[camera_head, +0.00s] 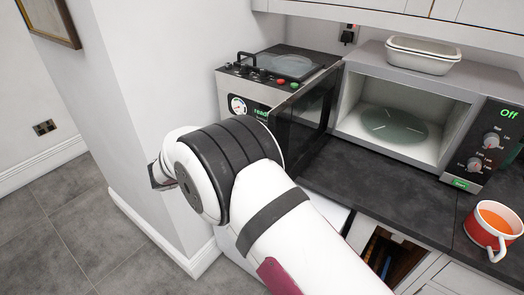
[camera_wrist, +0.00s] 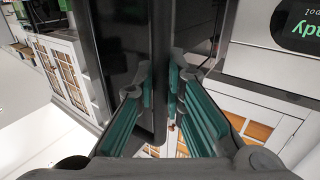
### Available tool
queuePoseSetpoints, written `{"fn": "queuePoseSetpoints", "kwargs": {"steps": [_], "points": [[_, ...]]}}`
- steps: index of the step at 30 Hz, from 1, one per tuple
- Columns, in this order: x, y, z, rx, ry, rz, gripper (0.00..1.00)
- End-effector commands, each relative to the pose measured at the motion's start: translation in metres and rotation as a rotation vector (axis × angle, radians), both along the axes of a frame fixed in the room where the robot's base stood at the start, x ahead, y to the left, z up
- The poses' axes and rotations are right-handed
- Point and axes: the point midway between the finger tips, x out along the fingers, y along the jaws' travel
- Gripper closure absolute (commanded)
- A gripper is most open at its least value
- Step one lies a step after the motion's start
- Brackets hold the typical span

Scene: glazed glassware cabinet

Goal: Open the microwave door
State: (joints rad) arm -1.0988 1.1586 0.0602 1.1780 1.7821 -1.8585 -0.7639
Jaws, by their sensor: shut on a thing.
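The microwave (camera_head: 350,95) stands on the dark counter with its door (camera_head: 303,115) swung wide open to the left. Its lit cavity shows a round glass turntable (camera_head: 394,125), and its panel reads "Off". In the wrist view, my gripper (camera_wrist: 161,88) has its green-padded fingers on both sides of a dark upright bar at the door's edge (camera_wrist: 160,45) and is shut on it. In the head view my arm hides the gripper and the near lower part of the door.
A machine with a gauge and coloured buttons (camera_head: 262,85) stands behind the open door. A white dish (camera_head: 422,55) sits on the microwave. A red pot with orange contents (camera_head: 494,222) stands at the counter's right. A wall corner (camera_head: 150,120) is left of my arm.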

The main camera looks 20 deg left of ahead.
Motion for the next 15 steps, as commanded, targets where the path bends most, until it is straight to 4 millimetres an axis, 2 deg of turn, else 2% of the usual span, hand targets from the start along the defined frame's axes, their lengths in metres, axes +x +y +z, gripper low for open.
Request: {"fn": "queuePoseSetpoints", "kwargs": {"steps": [11,12,14,15], "points": [[0.0006,-0.0006,-0.0001,-0.002,0.001,-0.003,1.00],[0.0007,-0.0006,-0.0001,-0.001,0.000,-0.003,0.83],[0.0008,-0.0006,-0.0001,-0.001,0.000,-0.003,0.69],[0.0007,-0.0006,-0.0001,-0.001,0.000,-0.003,0.69]]}}
